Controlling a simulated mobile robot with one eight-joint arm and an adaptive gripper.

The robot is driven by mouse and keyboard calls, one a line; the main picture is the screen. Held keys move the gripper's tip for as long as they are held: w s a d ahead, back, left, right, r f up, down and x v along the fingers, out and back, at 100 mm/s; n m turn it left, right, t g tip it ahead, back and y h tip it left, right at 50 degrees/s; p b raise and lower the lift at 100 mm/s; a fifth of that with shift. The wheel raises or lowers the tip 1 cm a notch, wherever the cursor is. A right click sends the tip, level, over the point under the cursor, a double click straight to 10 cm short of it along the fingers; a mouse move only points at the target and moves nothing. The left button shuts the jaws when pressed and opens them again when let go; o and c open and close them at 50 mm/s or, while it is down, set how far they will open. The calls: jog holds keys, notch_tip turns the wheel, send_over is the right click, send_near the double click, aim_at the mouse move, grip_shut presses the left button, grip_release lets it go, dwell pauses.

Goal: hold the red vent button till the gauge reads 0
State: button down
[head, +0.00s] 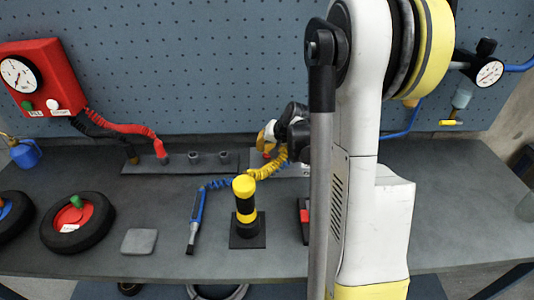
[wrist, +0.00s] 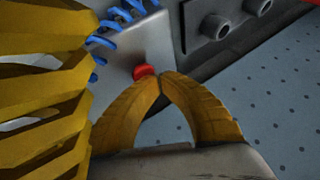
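The red vent button (wrist: 144,71) shows in the wrist view on a grey metal plate (wrist: 150,38), just left of my fingertips. My gripper (wrist: 160,77) has its two yellow fingers brought together at the tips, with nothing seen between them. The tips are at or very near the button's edge; I cannot tell whether they touch it. In the head view my gripper (head: 264,140) is low at the back of the bench, partly hidden by my arm. A round gauge (head: 18,74) is on the red box at the left, and another gauge (head: 489,73) is on the right; neither reading is clear.
A yellow coiled hose (wrist: 45,90) fills the left of the wrist view, close to my fingers. A blue coil (wrist: 110,30) lies behind it. On the bench are a black-and-yellow post (head: 245,205), a blue tool (head: 196,218) and a wheel with a red hub (head: 75,222).

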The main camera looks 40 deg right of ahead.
jog(key=shift+r+p, duration=0.3)
jog(key=shift+r, duration=0.4)
jog(key=shift+r+p, duration=1.75)
jog(key=shift+r, duration=0.75)
